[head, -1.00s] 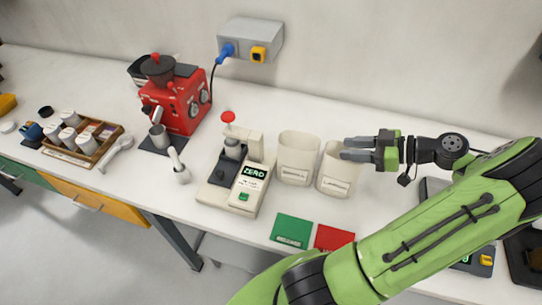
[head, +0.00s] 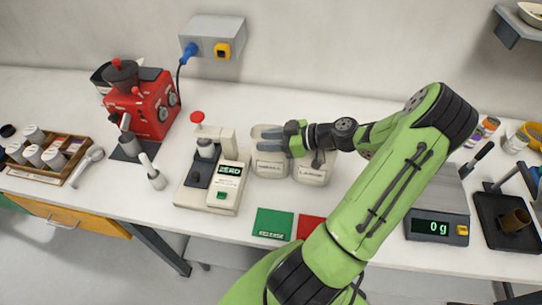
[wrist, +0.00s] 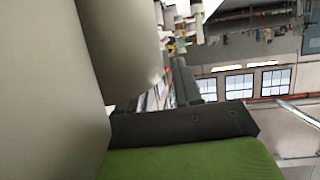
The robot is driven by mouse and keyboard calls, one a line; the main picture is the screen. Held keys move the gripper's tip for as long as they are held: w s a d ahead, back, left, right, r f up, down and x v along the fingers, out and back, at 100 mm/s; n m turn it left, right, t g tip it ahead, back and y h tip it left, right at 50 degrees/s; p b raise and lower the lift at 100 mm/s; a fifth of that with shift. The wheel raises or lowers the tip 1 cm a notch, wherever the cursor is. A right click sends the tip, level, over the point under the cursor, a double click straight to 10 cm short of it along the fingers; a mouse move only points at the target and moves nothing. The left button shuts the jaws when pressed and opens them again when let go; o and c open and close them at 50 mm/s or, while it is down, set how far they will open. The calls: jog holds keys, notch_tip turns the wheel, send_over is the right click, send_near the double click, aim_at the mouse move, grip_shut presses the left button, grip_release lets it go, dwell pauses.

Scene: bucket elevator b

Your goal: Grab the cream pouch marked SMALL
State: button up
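Two cream pouches stand side by side on the white counter in the head view. The left pouch (head: 268,168) has a small blurred label that appears to read SMALL. The right pouch (head: 313,173) has a label that appears to read LARGE. My gripper (head: 272,142) reaches in from the right at the left pouch's rim, over the right pouch's upper back. Its fingers look apart. Whether they touch the pouch cannot be told. In the wrist view, pale surfaces (wrist: 118,50) fill the left, close to a dark finger.
A cream machine (head: 215,178) reading ZERO stands just left of the pouches. Green (head: 272,223) and red (head: 310,227) cards lie in front. A scale (head: 437,215) reading 0 g is right of my arm. A red grinder (head: 150,105) stands back left.

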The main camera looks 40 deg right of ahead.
jog(key=shift+s, duration=0.1)
grip_shut()
jog(key=shift+r, duration=0.15)
